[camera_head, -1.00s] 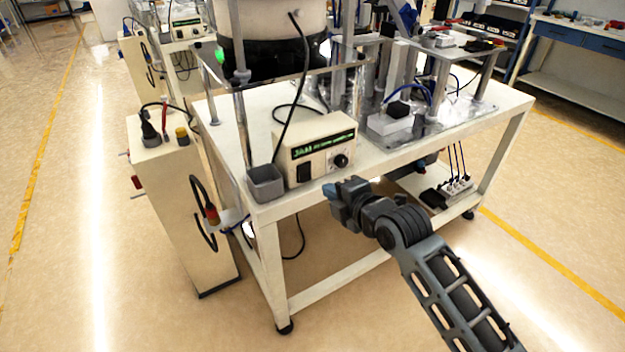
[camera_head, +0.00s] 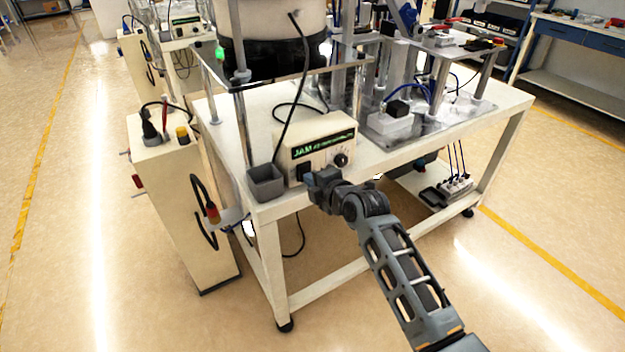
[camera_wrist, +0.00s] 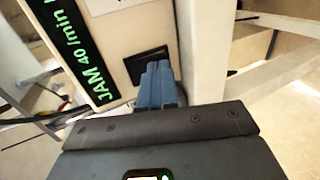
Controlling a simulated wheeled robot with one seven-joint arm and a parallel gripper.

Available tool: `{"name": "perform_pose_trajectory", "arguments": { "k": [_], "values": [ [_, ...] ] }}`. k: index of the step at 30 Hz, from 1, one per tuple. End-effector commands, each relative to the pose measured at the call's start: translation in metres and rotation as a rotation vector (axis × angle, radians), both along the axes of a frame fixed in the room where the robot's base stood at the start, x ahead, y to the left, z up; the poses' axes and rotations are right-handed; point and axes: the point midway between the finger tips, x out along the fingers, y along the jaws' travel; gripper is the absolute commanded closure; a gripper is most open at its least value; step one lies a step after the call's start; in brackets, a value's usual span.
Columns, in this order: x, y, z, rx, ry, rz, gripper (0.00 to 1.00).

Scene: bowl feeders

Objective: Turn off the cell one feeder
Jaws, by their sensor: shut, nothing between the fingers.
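The feeder control box (camera_head: 318,133) is cream and stands on the front edge of the white table. Its green-lit display (camera_head: 318,145) reads JAM; in the wrist view the display (camera_wrist: 74,45) shows JAM 40/min. A black switch (camera_head: 303,170) is at the front's lower left, and a round knob (camera_head: 341,160) at the right. My gripper (camera_head: 312,182) is shut and empty right in front of the switch. In the wrist view the blue fingertips (camera_wrist: 157,84) overlap the lower edge of the dark switch (camera_wrist: 147,64); I cannot tell whether they touch it.
A grey open bin (camera_head: 265,184) sits just left of the box. A feeder bowl (camera_head: 270,20) stands behind, with a green light (camera_head: 220,54) on the frame post. A white cabinet (camera_head: 175,190) with a yellow-topped button stands at the left. Floor in front is clear.

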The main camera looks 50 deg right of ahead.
Motion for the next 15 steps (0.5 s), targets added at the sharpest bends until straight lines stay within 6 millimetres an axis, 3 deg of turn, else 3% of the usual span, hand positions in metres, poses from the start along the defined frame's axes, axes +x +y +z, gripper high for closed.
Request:
{"name": "perform_pose_trajectory", "arguments": {
  "k": [10,15],
  "values": [
    [0.004,-0.001,-0.011,-0.014,-0.053,0.000,1.00],
    [0.004,-0.001,-0.003,-0.013,-0.047,0.001,1.00]
  ]
}}
